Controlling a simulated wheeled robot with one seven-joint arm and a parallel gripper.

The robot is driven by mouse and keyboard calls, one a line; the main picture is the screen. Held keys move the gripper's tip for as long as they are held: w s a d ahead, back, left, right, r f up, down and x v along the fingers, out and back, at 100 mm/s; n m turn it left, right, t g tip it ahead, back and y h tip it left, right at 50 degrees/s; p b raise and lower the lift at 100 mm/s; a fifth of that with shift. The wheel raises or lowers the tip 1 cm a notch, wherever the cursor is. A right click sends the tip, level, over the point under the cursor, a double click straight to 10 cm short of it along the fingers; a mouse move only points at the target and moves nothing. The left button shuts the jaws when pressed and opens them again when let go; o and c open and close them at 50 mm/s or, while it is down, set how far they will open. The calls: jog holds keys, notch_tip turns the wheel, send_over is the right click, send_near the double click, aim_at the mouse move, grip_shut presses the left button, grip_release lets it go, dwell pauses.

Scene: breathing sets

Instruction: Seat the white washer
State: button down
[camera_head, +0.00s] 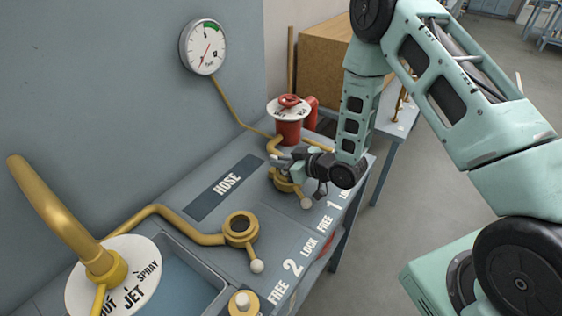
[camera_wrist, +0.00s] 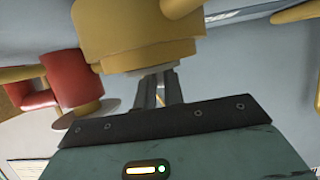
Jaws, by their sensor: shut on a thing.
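In the wrist view my two fingers (camera_wrist: 158,77) are close together and reach to the narrow rim of a large brass body (camera_wrist: 130,25). The thing between the fingertips is too small and hidden to make out. I cannot tell whether it is the white washer. A second brass fitting (camera_head: 241,228) with an open round mouth stands by the number 2. A brass post with a white top (camera_head: 243,300) shows at the bottom edge.
Levers with white ball ends stand at both fittings, by FREE and LOCK markings. A red canister (camera_head: 288,129) with a red handwheel stands behind my gripper. A brass nozzle (camera_head: 55,215) rises over a basin (camera_head: 190,285) at left. A gauge (camera_head: 204,47) hangs on the wall.

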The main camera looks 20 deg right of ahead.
jog(key=shift+f+b, duration=0.55)
jog(key=shift+f, duration=0.15)
jog(key=c, duration=1.6)
grip_release()
jog(key=shift+o, duration=0.2)
jog(key=shift+s+d, duration=0.25)
jog(key=shift+o, duration=0.6)
jog(key=b+v, duration=0.3)
jog(key=v, duration=0.8)
jog(key=shift+p+v, duration=2.9)
jog(key=shift+v, duration=0.05)
jog(key=shift+a+r, duration=0.1)
